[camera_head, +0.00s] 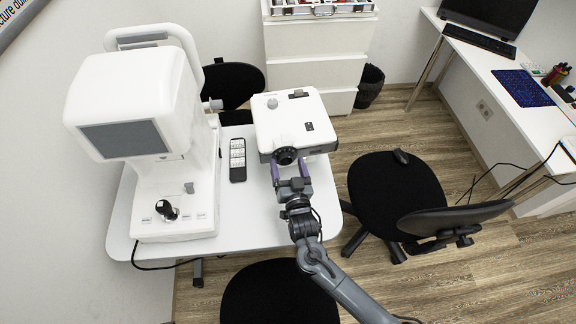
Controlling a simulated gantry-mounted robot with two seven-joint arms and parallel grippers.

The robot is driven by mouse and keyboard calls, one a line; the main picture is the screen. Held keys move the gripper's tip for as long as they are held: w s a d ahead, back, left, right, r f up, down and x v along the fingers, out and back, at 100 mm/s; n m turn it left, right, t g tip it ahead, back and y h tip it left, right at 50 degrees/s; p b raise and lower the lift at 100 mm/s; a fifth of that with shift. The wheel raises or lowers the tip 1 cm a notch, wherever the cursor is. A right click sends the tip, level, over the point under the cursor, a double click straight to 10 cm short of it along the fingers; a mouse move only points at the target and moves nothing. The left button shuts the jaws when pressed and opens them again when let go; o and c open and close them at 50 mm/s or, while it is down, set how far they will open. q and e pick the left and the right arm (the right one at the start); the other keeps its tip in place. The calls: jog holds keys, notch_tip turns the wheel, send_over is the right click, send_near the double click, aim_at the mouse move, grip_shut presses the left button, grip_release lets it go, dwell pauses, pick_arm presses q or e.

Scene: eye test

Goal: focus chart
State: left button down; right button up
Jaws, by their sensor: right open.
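A white chart projector (290,117) stands on the white table's right part. Its black round lens (286,156) faces the front, toward my right gripper. My right gripper (289,167) has purple fingers, one to each side just below the lens. It is open; whether a finger touches the lens or the housing I cannot tell. A grey knob (271,103) and a dark piece (296,93) sit on top of the projector. No chart picture on a wall is clearly in view. My left gripper is not in view.
A white eye-test instrument (150,110) with a joystick (166,210) fills the table's left. A black remote (238,160) lies between it and the projector. Black chairs stand behind (236,84), in front (278,295) and right (393,193). The table (250,225) is bare in front.

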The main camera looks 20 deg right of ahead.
jog(key=s+a, duration=0.1)
jog(key=s, duration=0.9)
jog(key=shift+s+a+p, duration=0.25)
jog(key=shift+a+p, duration=0.15)
